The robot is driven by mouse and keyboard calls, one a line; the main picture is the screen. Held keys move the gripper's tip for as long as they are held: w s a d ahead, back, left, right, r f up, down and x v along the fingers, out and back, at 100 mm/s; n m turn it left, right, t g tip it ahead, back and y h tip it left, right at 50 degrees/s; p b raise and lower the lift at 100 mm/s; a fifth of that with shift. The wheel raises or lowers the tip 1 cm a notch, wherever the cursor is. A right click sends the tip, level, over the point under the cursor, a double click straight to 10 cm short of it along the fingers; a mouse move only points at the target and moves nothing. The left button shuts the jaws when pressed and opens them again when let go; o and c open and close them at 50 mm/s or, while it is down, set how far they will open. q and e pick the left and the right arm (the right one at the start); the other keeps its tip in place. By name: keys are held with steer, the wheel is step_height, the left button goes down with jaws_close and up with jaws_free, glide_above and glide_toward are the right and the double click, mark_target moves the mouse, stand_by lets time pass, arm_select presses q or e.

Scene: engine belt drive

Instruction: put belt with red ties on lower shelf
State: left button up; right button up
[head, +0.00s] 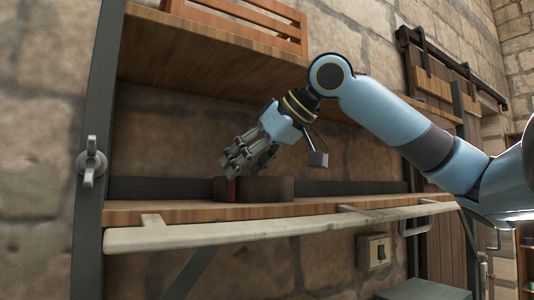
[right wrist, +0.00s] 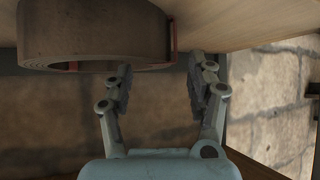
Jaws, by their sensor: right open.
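The belt with red ties (head: 270,189) is a dark brown coil resting on the lower shelf (head: 178,212). My left gripper is not in view.
An upper shelf (head: 200,58) with a wooden crate (head: 245,20) is above my right arm. A metal post (head: 92,150) stands at the left. A pale strip (head: 250,229) runs along the lower shelf's front. The shelf right of the belt is clear.

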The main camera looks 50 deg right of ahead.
steer(key=b+v, duration=0.2)
steer(key=v, duration=0.5)
steer(key=shift+f, duration=0.1)
stand_by(0.4)
